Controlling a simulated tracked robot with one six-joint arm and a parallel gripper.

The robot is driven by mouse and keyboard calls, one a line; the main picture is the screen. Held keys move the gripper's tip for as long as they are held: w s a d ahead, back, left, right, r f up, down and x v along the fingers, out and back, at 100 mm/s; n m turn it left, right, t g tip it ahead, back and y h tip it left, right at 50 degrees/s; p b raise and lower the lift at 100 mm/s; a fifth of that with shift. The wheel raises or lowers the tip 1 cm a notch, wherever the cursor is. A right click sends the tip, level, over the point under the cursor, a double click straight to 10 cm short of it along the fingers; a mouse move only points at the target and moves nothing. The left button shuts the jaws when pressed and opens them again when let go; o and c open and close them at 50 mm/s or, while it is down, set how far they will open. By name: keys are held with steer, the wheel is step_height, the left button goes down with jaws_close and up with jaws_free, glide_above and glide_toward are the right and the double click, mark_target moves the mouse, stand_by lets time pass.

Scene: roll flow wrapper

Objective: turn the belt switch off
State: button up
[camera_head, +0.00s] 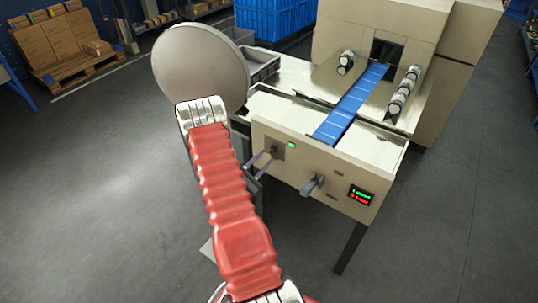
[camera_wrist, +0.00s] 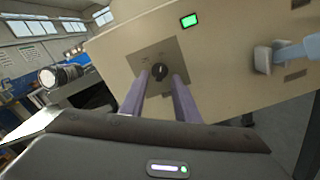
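The belt switch is a small dark rotary knob (camera_wrist: 159,71) on a grey square plate, set in the beige front panel. In the head view the knob (camera_head: 274,149) sits near the panel's left end. A green lamp (camera_head: 292,145) beside it is lit, and it also glows in the wrist view (camera_wrist: 188,20). My gripper (camera_head: 264,162) is open, with its two purple-grey fingers apart. In the wrist view the fingers (camera_wrist: 160,80) point at the plate, one to each side of the knob. I cannot tell whether the tips touch the panel or reach around the knob.
A grey lever handle (camera_head: 313,184) juts from the panel to the right of the switch. A small display (camera_head: 360,194) with green and red text is at the panel's right end. The blue belt (camera_head: 350,103) runs into the machine behind. Grey floor is open at left.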

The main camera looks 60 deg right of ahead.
mark_target(272, 151)
steer(key=shift+s+d, duration=0.15)
steer(key=shift+d, duration=0.85)
steer(key=shift+s+d, duration=0.15)
steer(key=shift+d, duration=0.8)
jaws_close()
